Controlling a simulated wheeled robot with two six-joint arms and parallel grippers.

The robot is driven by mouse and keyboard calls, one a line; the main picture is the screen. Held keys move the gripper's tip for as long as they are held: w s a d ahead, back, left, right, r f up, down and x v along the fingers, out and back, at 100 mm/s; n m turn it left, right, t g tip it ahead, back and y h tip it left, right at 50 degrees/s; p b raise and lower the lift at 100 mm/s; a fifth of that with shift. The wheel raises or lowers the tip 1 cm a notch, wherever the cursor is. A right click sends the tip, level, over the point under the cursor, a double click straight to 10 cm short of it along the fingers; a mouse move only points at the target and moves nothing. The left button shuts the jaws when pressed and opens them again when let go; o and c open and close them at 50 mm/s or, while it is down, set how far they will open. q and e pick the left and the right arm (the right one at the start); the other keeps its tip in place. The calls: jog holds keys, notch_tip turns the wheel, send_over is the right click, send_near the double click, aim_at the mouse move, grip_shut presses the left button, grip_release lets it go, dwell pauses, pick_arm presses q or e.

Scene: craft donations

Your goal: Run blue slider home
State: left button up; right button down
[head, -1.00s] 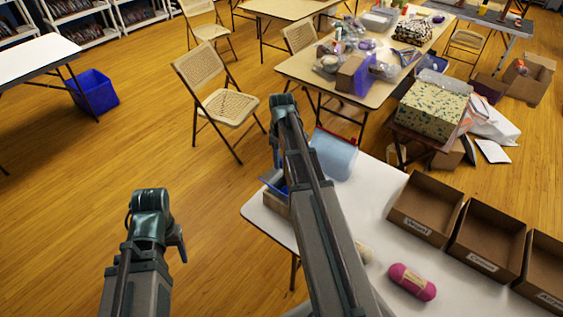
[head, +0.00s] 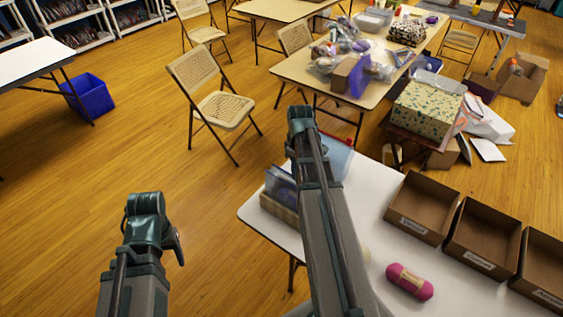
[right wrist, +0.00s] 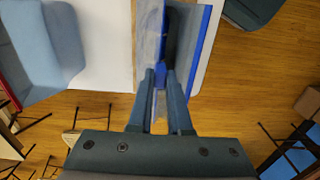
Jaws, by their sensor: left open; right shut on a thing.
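A clear pouch with blue edging (head: 281,187) stands upright in a brown holder (head: 279,209) at the left edge of the white table (head: 330,247). In the right wrist view the pouch's blue edge (right wrist: 203,45) runs beyond the fingers. My right gripper (right wrist: 163,82) is shut at the pouch's edge on a small thing, apparently the blue slider, which the fingers mostly hide. In the head view my right wrist hides that gripper's fingers. My left gripper (head: 176,246) is open and empty over the floor, left of the table and well apart from the pouch.
A light-blue bin (head: 338,158) with a red edge stands just behind the pouch; it also shows in the right wrist view (right wrist: 40,50). Pink yarn (head: 410,281) and labelled brown boxes (head: 424,205) are on the right. A folding chair (head: 222,108) stands beyond.

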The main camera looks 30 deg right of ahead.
jog(key=s+d, duration=0.2)
jog(key=s, duration=0.4)
jog(key=shift+d, duration=0.2)
jog(key=c, duration=0.8)
grip_release()
jog(key=shift+r, duration=0.15)
notch_tip(320, 180, up, 14)
jog(key=p, duration=1.4)
jog(key=shift+f, duration=0.2)
